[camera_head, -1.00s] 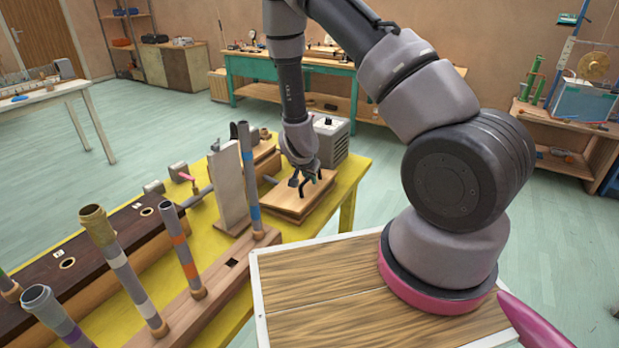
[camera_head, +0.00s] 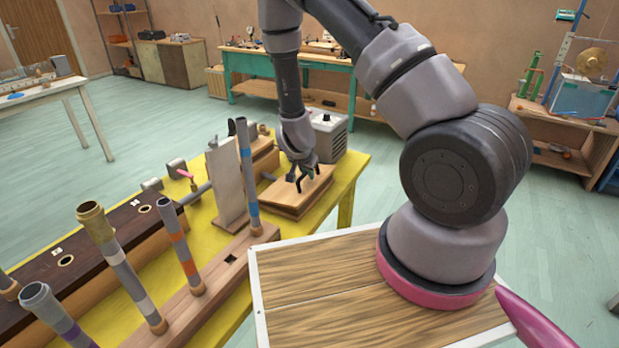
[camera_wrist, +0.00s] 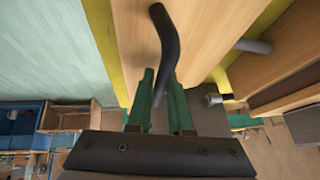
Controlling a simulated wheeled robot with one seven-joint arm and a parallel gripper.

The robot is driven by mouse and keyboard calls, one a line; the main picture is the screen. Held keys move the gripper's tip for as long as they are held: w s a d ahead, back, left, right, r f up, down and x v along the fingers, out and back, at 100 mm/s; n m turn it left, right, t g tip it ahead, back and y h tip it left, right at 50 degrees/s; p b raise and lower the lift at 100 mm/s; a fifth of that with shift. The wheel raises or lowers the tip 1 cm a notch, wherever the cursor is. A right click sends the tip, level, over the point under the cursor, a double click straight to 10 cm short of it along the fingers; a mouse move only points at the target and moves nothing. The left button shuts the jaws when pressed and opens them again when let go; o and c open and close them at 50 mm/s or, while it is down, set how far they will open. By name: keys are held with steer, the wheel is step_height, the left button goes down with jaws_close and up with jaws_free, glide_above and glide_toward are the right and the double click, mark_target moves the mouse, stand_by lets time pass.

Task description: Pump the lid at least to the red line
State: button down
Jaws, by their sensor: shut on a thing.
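The lid (camera_head: 283,199) is a light wooden board on top of a low wooden box on the yellow table. A dark bent handle (camera_wrist: 168,42) stands on it, seen close in the wrist view. My gripper (camera_head: 304,181) is over the lid, pointing down. In the wrist view its green fingers (camera_wrist: 161,98) are shut on the lower end of the handle, which passes between them. The lid looks low and about level on its box. I cannot make out a red line in either view.
A grey upright board (camera_head: 226,182) stands left of the lid. Banded pipes (camera_head: 249,175) rise from a wooden rail at the front. A grey vented box (camera_head: 328,136) stands behind the lid. The yellow table's right edge (camera_head: 352,182) is clear.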

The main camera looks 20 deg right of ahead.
steer(key=shift+s, duration=0.1)
steer(key=shift+w+a+r, duration=0.25)
steer(key=shift+w+r, duration=0.05)
steer(key=shift+r, duration=0.2)
steer(key=shift+w+a+r, duration=0.2)
steer(key=shift+w+r, duration=0.05)
steer(key=shift+r, duration=0.25)
steer(key=shift+s+d+f, duration=0.3)
steer(key=shift+f, duration=0.2)
